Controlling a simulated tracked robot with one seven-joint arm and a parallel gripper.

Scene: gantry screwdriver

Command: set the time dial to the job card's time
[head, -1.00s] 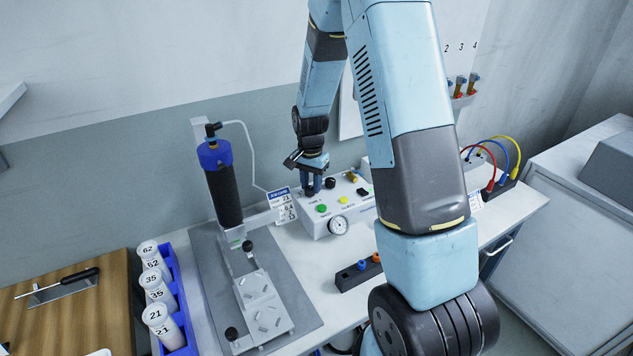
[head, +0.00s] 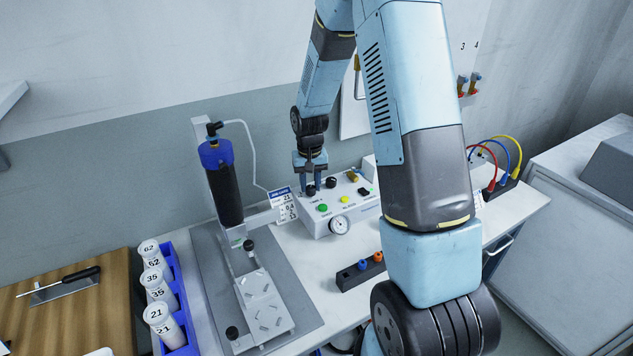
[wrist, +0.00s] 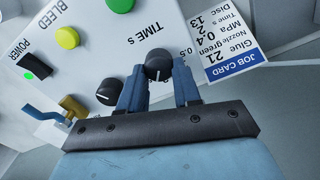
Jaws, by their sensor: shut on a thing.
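The time dial (wrist: 158,68) is a black round knob with a white pointer line, on the white control box (head: 338,207) by the "TIME s" lettering. In the wrist view my gripper (wrist: 159,82) has its two blue fingers on either side of this knob, shut on it. In the head view my gripper (head: 311,187) points down onto the box's back left corner, and its fingers mostly hide the dial. The job card (wrist: 230,45) stands beside the dial, upside down in the wrist view.
A second black knob (wrist: 108,92) sits close beside one finger. The box also carries a green button (head: 323,208), a yellow button (head: 344,200), and a gauge (head: 339,225). A dispenser with a black cylinder (head: 225,190) stands left of the box.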

